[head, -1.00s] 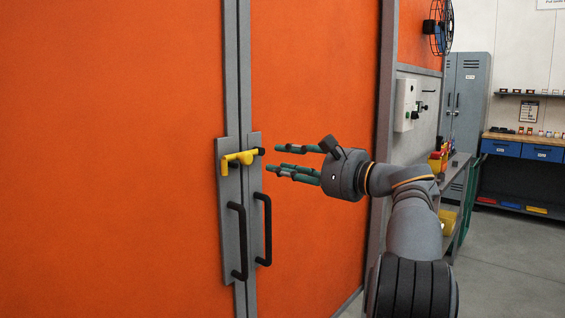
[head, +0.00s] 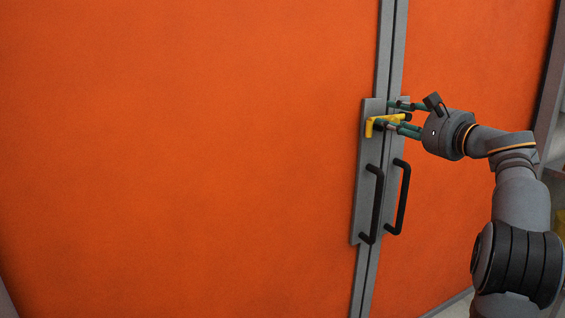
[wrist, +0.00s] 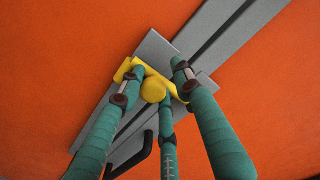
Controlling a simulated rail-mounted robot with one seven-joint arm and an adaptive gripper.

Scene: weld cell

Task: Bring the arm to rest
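My gripper (head: 400,116), with green fingers, is at the yellow latch (head: 371,127) on the orange double door. In the wrist view, the three fingers of my gripper (wrist: 160,80) are spread apart around the round yellow knob of the latch (wrist: 153,90). The fingers look open. I cannot tell whether any finger touches the latch. The fingers hide part of the latch in the head view. My arm reaches in from the right.
The orange door (head: 200,150) fills most of the head view, and its two leaves look closed. Two black pull handles (head: 373,205) hang below the latch on grey plates (head: 360,190). A shelf edge shows at the far right.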

